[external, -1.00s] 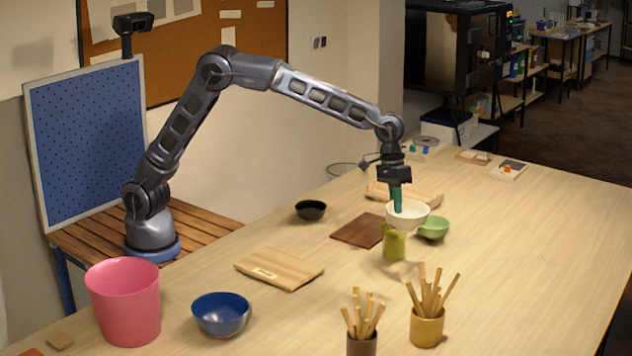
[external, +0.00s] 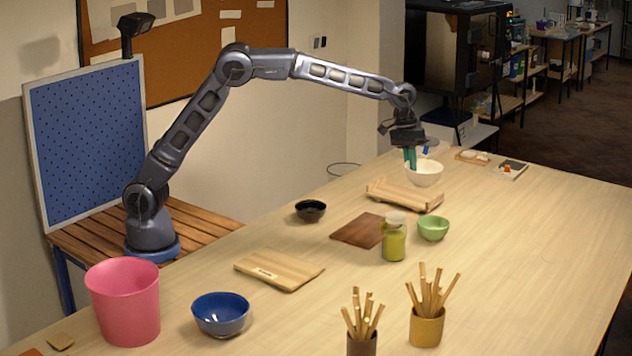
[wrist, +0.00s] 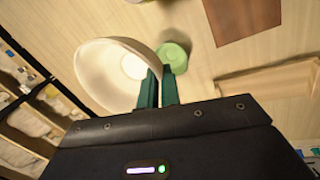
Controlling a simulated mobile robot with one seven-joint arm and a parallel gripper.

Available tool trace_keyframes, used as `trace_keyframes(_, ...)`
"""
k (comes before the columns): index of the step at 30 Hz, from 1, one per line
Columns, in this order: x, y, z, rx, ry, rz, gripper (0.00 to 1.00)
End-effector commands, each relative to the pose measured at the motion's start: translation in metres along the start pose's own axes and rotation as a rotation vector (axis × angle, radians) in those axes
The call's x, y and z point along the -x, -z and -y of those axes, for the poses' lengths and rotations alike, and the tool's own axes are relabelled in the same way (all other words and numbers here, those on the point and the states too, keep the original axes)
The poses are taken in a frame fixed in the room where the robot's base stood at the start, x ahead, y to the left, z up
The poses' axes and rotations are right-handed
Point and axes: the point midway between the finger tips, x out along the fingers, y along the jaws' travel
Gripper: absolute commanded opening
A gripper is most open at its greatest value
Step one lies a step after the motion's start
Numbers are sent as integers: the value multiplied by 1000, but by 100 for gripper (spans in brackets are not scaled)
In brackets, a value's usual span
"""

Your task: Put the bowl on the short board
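My gripper (external: 411,160) is shut on the rim of a white bowl (external: 427,175) and holds it in the air, beyond the raised light wooden board (external: 404,197). In the wrist view, the white bowl (wrist: 92,75) hangs left of the green fingers (wrist: 160,88). A second light wooden board (external: 279,268), with a small label, lies nearer the front. A flat dark brown board (external: 358,231) lies between them; it also shows in the wrist view (wrist: 240,15). I cannot tell for certain which is the short board. All three look empty.
A green jar with a pale top (external: 394,242) and a green bowl (external: 433,228) stand beside the dark board. A black bowl (external: 310,210), blue bowl (external: 221,314), pink bucket (external: 124,302) and two stick-filled cups (external: 427,326) stand elsewhere. The table's right side is clear.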

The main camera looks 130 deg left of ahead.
Motion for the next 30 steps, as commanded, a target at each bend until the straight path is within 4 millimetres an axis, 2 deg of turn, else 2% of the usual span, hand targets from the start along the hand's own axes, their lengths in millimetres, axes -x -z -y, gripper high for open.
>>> trace_keyframes(1,6,19,17,23,-3,-7,0)
trace_keyframes(3,14,40,38,49,-5,-14,0)
trace_keyframes(8,31,86,88,104,-9,-29,0)
trace_keyframes(15,57,144,171,187,-14,-51,0)
trace_keyframes(21,76,177,228,239,-19,-67,0)
trace_keyframes(24,82,186,246,256,-20,-70,0)
trace_keyframes(30,79,193,262,268,-20,-73,0)
